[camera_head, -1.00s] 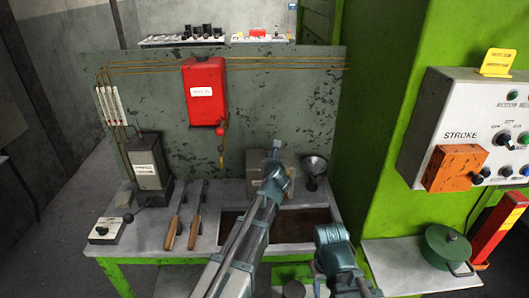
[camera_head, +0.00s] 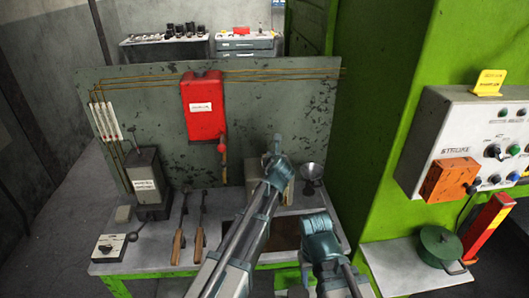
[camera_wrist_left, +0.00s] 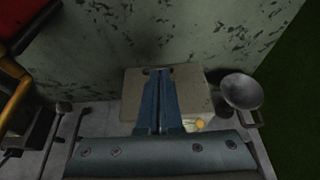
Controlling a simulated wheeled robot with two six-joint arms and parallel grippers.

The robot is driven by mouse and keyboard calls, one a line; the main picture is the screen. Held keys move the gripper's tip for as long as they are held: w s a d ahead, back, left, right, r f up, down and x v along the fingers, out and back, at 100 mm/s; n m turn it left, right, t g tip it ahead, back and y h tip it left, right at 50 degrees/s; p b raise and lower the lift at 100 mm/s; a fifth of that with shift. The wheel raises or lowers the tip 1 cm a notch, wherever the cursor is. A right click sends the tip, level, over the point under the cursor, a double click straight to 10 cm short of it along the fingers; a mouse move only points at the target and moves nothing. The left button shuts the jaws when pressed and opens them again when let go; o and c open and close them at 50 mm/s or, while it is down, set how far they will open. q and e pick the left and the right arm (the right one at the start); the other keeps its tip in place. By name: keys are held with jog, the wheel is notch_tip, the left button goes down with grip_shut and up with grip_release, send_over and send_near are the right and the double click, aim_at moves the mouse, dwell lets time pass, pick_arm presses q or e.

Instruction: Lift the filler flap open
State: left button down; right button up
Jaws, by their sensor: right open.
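The grey box (camera_head: 288,188) stands at the back of the bench, partly hidden behind my left arm in the head view. In the left wrist view the box (camera_wrist_left: 190,90) lies below and around my left gripper (camera_wrist_left: 158,72). Its two blue fingers lie close together, with only a thin line between them. Their tips are at a dark slot near the box's back edge; I cannot tell whether they touch it. No raised flap shows. My left gripper (camera_head: 277,152) is over the box in the head view. My right gripper (camera_head: 320,245) is low in the head view, apart from the box.
A metal funnel (camera_head: 312,172) stands right of the box and also shows in the left wrist view (camera_wrist_left: 241,92). A red box (camera_head: 203,105) hangs on the back panel. Two wooden-handled tools (camera_head: 179,235) lie left. The green press column (camera_head: 385,130) bounds the right.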

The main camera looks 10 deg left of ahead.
pick_arm(q)
jog(key=w+r+p, duration=0.1)
jog(key=w, duration=0.1)
jog(key=w+a+r+p, duration=0.1)
jog(key=w, duration=0.1)
jog(key=w+r+p, duration=0.1)
jog(key=w, duration=0.1)
jog(key=shift+a+r, duration=0.25)
jog(key=shift+w+a, duration=0.2)
jog(key=shift+w, duration=0.5)
dwell(0.9)
